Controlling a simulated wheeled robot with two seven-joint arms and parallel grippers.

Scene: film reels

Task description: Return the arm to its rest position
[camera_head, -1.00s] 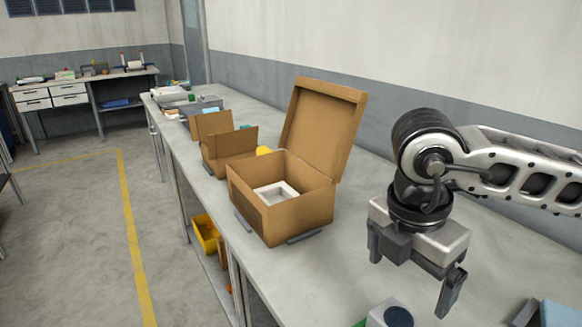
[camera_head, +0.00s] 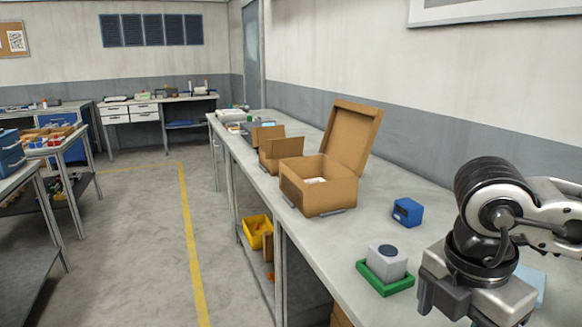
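My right gripper (camera_head: 452,318) hangs at the lower right, over the near end of the long bench (camera_head: 335,235). Its fingers point down and are partly cut off by the bottom edge, so I cannot tell how far apart they are. An open cardboard box (camera_head: 318,190) with its lid up stands on the bench, left of and beyond the gripper. A white item (camera_head: 315,180) lies inside it. My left gripper is not in view.
A grey block with a dark round top (camera_head: 386,262) sits on a green tray (camera_head: 386,287) close left of my gripper. A blue box (camera_head: 407,211) stands behind it. A smaller open cardboard box (camera_head: 282,150) is farther back. The floor at left (camera_head: 150,230) is clear.

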